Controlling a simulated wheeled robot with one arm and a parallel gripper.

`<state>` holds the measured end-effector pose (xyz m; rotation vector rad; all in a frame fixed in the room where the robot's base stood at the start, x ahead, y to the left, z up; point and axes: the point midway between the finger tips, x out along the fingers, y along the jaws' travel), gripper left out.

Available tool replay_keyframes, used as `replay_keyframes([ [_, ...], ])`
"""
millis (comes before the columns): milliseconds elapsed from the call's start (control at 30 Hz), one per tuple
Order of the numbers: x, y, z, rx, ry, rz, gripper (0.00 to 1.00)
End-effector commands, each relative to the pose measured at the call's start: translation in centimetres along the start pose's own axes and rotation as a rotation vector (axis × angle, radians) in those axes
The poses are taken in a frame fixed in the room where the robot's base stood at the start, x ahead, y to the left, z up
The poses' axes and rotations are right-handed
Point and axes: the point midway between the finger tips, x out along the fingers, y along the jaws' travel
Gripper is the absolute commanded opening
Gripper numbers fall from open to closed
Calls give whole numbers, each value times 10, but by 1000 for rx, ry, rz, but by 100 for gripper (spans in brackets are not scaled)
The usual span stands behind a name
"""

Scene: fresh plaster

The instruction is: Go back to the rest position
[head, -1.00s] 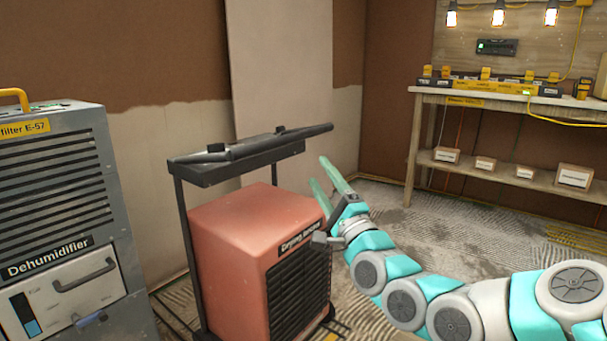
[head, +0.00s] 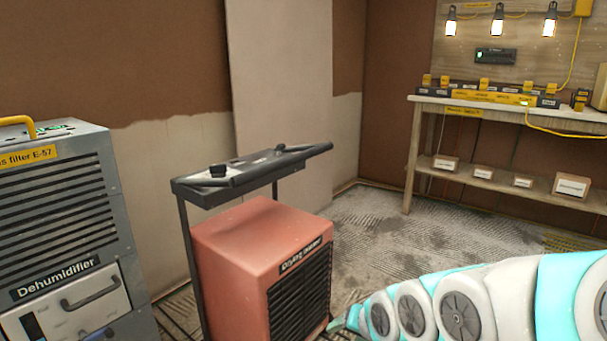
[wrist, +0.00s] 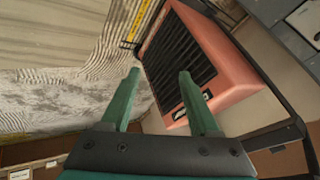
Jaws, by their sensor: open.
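My gripper (wrist: 158,98) shows in the wrist view with its two green fingers spread apart and nothing between them. In the head view only a green finger tip shows low, by the right side of the drying heater, and my arm covers the lower right. The orange drying heater (head: 245,240) stands on the floor below a black handle frame with a shelf on top. It also shows in the wrist view (wrist: 215,55), tilted, beyond the fingers. I cannot tell the exact gap between fingers and heater.
A grey dehumidifier (head: 60,210) stands at the left. A wooden workbench (head: 440,101) with a yellow-black power strip, and small boxes on its lower shelf, stands at the back right. The floor (head: 400,225) between heater and workbench is clear.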

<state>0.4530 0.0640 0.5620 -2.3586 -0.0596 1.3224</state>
Motion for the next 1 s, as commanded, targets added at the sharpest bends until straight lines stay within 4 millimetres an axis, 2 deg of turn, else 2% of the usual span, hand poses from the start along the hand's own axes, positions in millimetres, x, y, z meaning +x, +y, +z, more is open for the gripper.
replay_keyframes([
  [33, -17, 13, 12, -40, -49, 66, 62],
  [100, -37, 35, 38, -93, -141, 156, 62],
  [233, -82, 68, 86, -171, -325, 284, 62],
  [400, -139, 88, 140, -228, -543, 359, 62],
  [500, -161, 91, 162, -245, -630, 369, 62],
  [667, -177, 92, 178, -255, -692, 369, 62],
  [1000, -177, 92, 179, -256, -697, 368, 62],
])
